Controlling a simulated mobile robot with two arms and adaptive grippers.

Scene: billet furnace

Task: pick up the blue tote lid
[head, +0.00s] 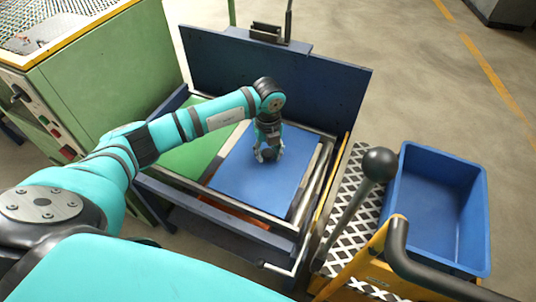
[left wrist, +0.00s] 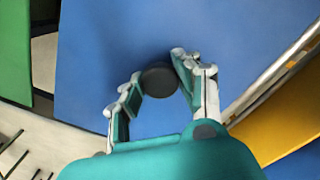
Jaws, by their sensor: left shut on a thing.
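The blue tote lid (head: 262,180) lies flat inside a dark blue frame, beside a green panel. My left gripper (head: 268,154) is over the lid's upper middle part. In the left wrist view the lid (left wrist: 100,60) fills most of the picture. There, a round dark knob (left wrist: 158,80) stands on the lid between the two fingers of my left gripper (left wrist: 155,88), which are closed around it. In the head view the gripper hides the knob. My right gripper is not in view.
An empty blue tote (head: 436,210) stands at the right, by a black-and-white patterned deck (head: 350,205). A lever with a black ball (head: 380,164) rises in front. A green panel (head: 200,150) lies left of the lid. A green machine (head: 110,90) stands at the left.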

